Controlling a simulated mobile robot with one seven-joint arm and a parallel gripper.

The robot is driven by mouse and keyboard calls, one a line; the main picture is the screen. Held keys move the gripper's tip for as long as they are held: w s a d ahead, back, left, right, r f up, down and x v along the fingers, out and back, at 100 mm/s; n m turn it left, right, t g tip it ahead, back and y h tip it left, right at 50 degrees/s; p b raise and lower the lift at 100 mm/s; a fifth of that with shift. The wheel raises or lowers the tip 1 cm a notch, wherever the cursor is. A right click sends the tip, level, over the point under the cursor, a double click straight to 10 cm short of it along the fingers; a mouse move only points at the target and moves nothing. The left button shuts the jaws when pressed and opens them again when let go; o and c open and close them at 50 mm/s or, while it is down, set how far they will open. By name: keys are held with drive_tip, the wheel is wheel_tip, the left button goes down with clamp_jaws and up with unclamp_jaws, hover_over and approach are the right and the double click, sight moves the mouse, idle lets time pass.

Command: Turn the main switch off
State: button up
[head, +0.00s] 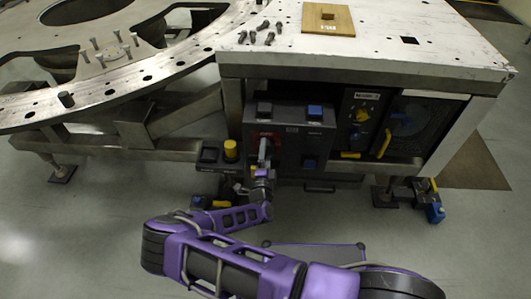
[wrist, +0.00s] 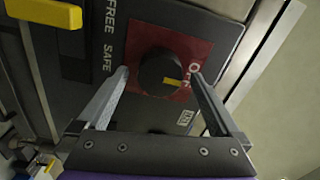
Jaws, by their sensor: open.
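The main switch is a round black knob (wrist: 160,72) with a yellow pointer mark, set on a red plate (wrist: 190,52) on a dark panel. The yellow mark points right and a little down in the wrist view, toward a label beginning with "O" that a finger partly covers. My gripper (wrist: 158,77) is open, with one fingertip on each side of the knob; I cannot tell whether either touches it. In the head view my gripper (head: 264,158) is at the panel, in front of the red plate (head: 258,137), and hides the knob.
A yellow button (head: 230,149) stands left of the panel. A blue button (head: 315,111) and a yellow selector (head: 362,115) are to the right. "FREE" and "SAFE" lettering is beside the plate.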

drive_tip(key=s+p, duration=0.1)
drive_tip(key=s, duration=1.6)
drive_tip(key=shift+a, duration=0.3)
